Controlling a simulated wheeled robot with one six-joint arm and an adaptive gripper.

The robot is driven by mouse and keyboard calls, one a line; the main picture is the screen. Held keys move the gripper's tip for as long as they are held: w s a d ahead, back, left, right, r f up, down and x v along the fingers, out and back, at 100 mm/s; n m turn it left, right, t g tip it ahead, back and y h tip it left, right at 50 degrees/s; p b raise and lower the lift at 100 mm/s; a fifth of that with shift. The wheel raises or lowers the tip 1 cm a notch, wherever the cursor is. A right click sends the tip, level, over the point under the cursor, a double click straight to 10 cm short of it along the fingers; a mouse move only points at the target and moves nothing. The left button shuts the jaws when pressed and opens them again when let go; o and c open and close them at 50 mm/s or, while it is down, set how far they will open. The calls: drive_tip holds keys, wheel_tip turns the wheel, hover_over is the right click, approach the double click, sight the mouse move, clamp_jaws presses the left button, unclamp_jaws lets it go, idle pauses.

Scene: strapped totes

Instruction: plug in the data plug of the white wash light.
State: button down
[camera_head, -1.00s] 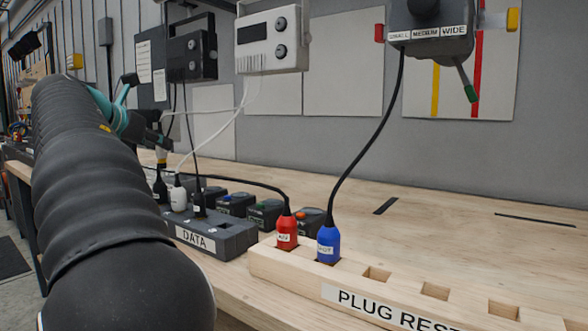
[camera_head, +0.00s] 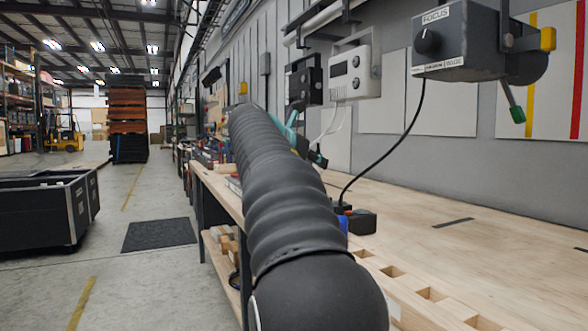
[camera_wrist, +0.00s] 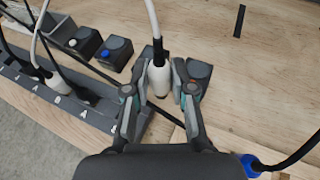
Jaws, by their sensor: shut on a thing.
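In the wrist view, my gripper (camera_wrist: 158,97) is shut on a white plug (camera_wrist: 159,80) with a dark collar. Its white cable (camera_wrist: 152,16) runs up out of the picture. No label on this plug can be read. The grey data strip (camera_wrist: 92,112), with letters along it, lies to the left, apart from the held plug. Another white cable (camera_wrist: 40,28) runs down to that strip. In the head view, the white wash light (camera_head: 354,70) hangs on the wall with white cables below it. My arm hides most of the strip and the gripper there.
A black cable crosses the bench behind my fingers. Grey blocks (camera_wrist: 117,52) stand behind the strip, and a blue plug (camera_wrist: 249,165) is at lower right. The wooden plug rest (camera_head: 432,293) has empty slots.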

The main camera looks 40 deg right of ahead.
drive_tip(key=w+a+f+n+t+b, duration=0.1)
drive_tip(key=w+a+f+b, duration=0.1)
drive_tip(key=w+f+b, duration=0.3)
drive_tip(key=shift+w+f, duration=0.9)
drive_tip(key=shift+w, duration=0.2)
drive_tip(key=shift+r+p, duration=0.1)
drive_tip(key=shift+p, duration=0.35)
drive_tip(key=shift+f+b, duration=0.75)
drive_tip(key=shift+f, duration=1.05)
idle(0.9)
drive_tip(key=c, duration=0.9)
unclamp_jaws()
drive_tip(key=shift+a, duration=0.1)
drive_tip(key=v, duration=1.2)
drive_tip(key=shift+s+r, duration=0.1)
drive_tip(key=shift+s, duration=0.05)
